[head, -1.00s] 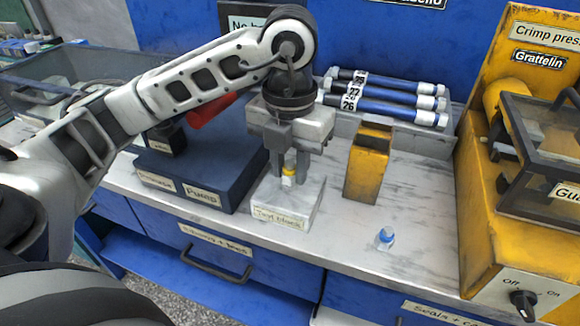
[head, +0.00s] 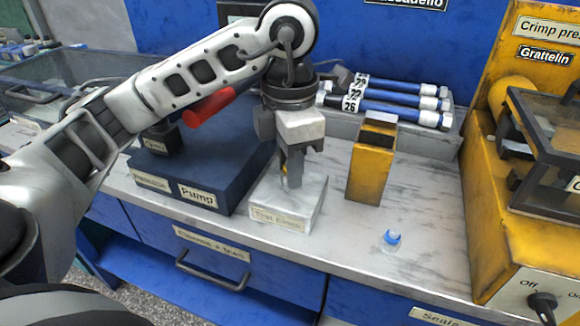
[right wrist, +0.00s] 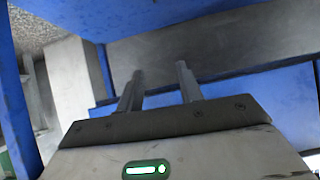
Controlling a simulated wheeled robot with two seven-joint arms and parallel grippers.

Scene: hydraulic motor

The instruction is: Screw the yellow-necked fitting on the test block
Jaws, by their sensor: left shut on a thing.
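The test block (head: 272,216) is a pale labelled block near the front of the bench. My left gripper (head: 291,178) points down over it and is shut on the yellow-necked fitting (head: 284,170). Only a sliver of the yellow neck shows beside the fingers. The fitting stands upright at the block's top, but the fingers hide its lower end and the thread. My right gripper (right wrist: 160,78) shows only in the right wrist view, with its fingers apart and nothing between them.
The dark blue pump base (head: 215,180) with a red handle (head: 209,107) is close left of the block. A yellow holder (head: 371,165) and a small blue-topped fitting (head: 391,240) are to the right. Blue hoses (head: 400,97) lie behind. The crimp press (head: 490,235) stands far right.

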